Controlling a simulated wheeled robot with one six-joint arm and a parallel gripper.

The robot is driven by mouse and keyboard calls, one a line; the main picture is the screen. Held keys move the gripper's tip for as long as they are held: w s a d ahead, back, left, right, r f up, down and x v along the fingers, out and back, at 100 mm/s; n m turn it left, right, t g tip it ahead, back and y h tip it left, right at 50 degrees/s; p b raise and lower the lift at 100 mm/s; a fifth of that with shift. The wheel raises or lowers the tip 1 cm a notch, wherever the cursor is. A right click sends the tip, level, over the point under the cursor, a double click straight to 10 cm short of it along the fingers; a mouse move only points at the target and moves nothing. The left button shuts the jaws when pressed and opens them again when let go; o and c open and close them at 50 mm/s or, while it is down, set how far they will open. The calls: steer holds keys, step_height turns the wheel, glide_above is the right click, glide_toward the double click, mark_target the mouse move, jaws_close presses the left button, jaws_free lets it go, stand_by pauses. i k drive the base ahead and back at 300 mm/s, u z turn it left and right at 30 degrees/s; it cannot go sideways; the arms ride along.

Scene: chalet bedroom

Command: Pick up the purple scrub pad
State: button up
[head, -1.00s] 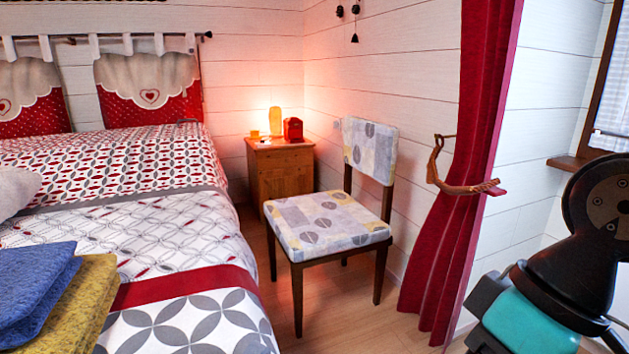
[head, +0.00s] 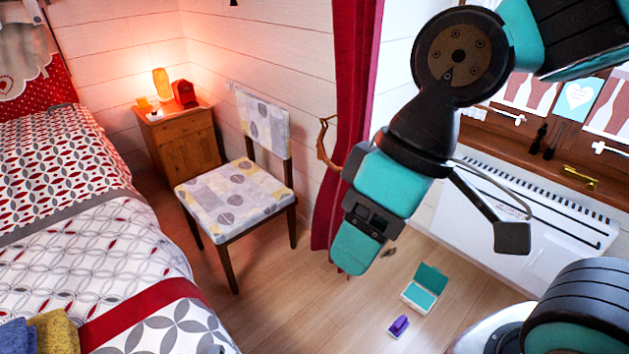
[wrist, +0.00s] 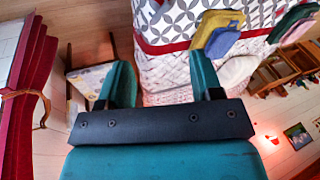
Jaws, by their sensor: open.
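The purple scrub pad (head: 398,326) lies on the wooden floor at the lower middle of the head view. It is small, with a pale edge, and looks apart from the teal open box (head: 424,289) beyond it. My gripper (head: 357,248) hangs above the floor, up and left of the pad in the head view, clear of it. In the wrist view my gripper (wrist: 160,78) shows two teal fingers spread apart with nothing between them. That view faces the bed and chair; I cannot make out the pad in it.
The bed (head: 105,250) fills the left, with folded blue and yellow cloths (head: 55,330) on it. A patterned chair (head: 235,190) stands beside it. A red curtain (head: 352,100) and a white radiator (head: 535,215) are at the wall. The floor around the pad is mostly bare.

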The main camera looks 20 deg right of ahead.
mark_target(400, 324)
steer(key=u, duration=2.7)
steer(key=k, duration=0.4)
steer(key=z, duration=2.1)
